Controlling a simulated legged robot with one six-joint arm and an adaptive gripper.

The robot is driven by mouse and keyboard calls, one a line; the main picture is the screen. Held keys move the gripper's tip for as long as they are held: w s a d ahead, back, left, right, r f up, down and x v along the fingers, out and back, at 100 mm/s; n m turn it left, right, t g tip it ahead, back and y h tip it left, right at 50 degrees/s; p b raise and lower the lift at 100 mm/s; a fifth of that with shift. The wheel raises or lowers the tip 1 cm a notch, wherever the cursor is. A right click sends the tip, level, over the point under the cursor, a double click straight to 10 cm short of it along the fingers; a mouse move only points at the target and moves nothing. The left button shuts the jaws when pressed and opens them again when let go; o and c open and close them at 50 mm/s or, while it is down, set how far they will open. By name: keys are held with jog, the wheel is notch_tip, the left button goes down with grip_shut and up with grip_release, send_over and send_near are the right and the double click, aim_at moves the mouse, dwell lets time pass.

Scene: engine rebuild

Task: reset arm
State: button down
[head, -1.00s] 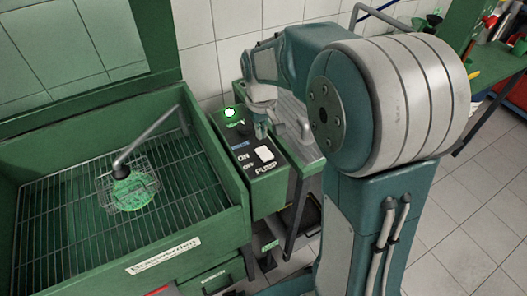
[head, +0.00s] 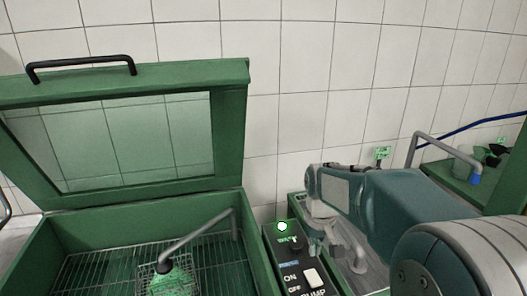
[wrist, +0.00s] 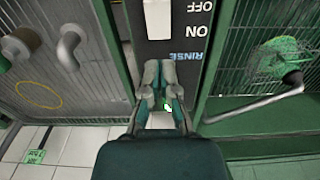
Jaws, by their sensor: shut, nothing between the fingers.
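My gripper (wrist: 160,74) is shut and empty in the wrist view, its fingers together over the control panel's RINSE end. In the head view my arm comes in from the right and bends down near the panel; the fingers are hard to make out there. The black control panel (head: 291,270) carries a white rocker switch (head: 310,278) between ON/OFF labels and the PUMP label. The switch also shows in the wrist view (wrist: 158,18), beyond the fingertips. A round green lamp (head: 282,226) is lit at the panel's far end.
Left of the panel is a green wash cabinet (head: 257,245) with its lid (head: 229,140) raised. Inside, a grey spout (head: 205,235) reaches over a wire basket holding a green round part (head: 170,283).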

jog(key=s+r+m+t, duration=0.1)
jog(key=s+r+t, duration=0.1)
jog(key=s, duration=0.8)
jog(key=s+r+m+t, duration=0.1)
jog(key=s+r+t, duration=0.2)
jog(key=s, duration=0.7)
jog(key=shift+v, duration=0.85)
